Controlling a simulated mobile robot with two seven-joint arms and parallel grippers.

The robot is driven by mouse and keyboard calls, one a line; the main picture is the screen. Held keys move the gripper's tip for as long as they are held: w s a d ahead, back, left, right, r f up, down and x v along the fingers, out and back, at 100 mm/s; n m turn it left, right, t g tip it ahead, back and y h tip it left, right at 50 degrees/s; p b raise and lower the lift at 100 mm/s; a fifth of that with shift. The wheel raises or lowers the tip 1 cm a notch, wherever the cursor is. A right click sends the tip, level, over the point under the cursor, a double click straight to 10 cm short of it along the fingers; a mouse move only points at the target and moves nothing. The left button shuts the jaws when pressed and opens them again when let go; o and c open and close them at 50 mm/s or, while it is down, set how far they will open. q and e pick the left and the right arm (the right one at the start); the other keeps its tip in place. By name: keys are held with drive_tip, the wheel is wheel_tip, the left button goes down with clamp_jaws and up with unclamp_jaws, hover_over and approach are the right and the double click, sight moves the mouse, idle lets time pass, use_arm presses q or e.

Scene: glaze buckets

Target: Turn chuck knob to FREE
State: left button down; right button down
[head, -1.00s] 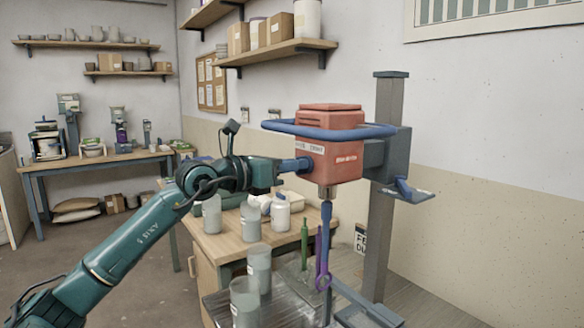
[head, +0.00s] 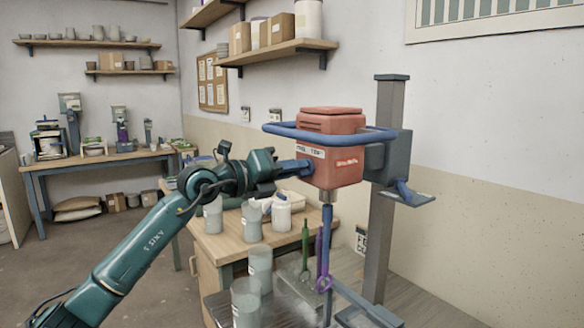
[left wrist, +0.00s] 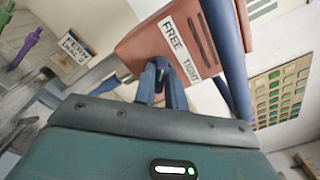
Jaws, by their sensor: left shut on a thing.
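The red mixer head (head: 338,170) hangs on a grey column, with a blue ring handle (head: 352,136) around it. My left gripper (head: 303,168) reaches its left side and is shut on the chuck knob. In the left wrist view the gripper's fingers (left wrist: 163,88) close on the dark blue knob (left wrist: 158,66), beside the label (left wrist: 180,50) reading FREE and TIGHT on the red housing (left wrist: 150,40). The knob's pointing direction is hard to tell; in the head view the fingers cover most of it. My right gripper is not in view.
Below the head, a blue shaft (head: 327,245) hangs beside a green tool (head: 305,245) and a purple one (head: 319,250). The column (head: 383,250) rises at the right.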

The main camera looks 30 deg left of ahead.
use_arm(q)
drive_tip(key=shift+r, duration=0.1)
idle(0.4)
drive_tip(key=c, duration=1.4)
unclamp_jaws()
drive_tip(key=shift+c, duration=0.2)
